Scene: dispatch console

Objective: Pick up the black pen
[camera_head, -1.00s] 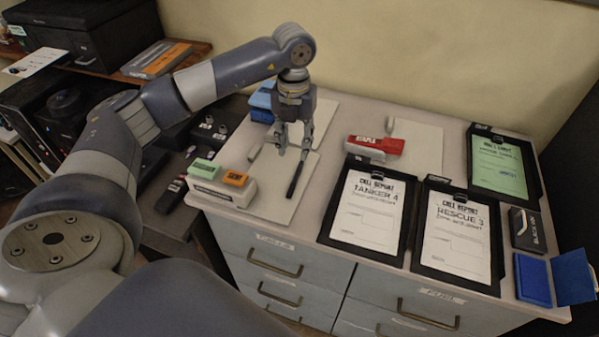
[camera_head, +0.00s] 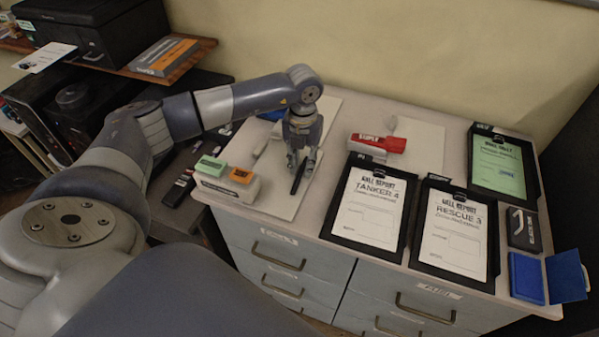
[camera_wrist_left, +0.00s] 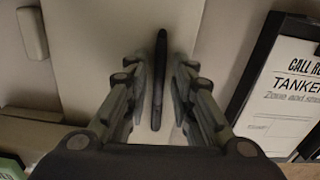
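The black pen (camera_head: 298,177) lies on a pale mat (camera_head: 284,208) at the left part of the cabinet top. In the left wrist view the pen (camera_wrist_left: 159,80) runs lengthwise between the two fingers. My left gripper (camera_head: 301,166) points down over the pen, and in its wrist view the gripper (camera_wrist_left: 159,85) is open, with a finger on each side and a gap to the pen. Whether the fingertips reach the mat is hard to tell. My right gripper is not in view.
A holder with green and orange blocks (camera_head: 226,184) stands left of the mat. A red stamp (camera_head: 378,143) and clipboards (camera_head: 369,206) (camera_head: 455,231) lie to the right. A small grey item (camera_wrist_left: 32,34) lies left of the pen. A blue ink pad (camera_head: 527,277) sits at front right.

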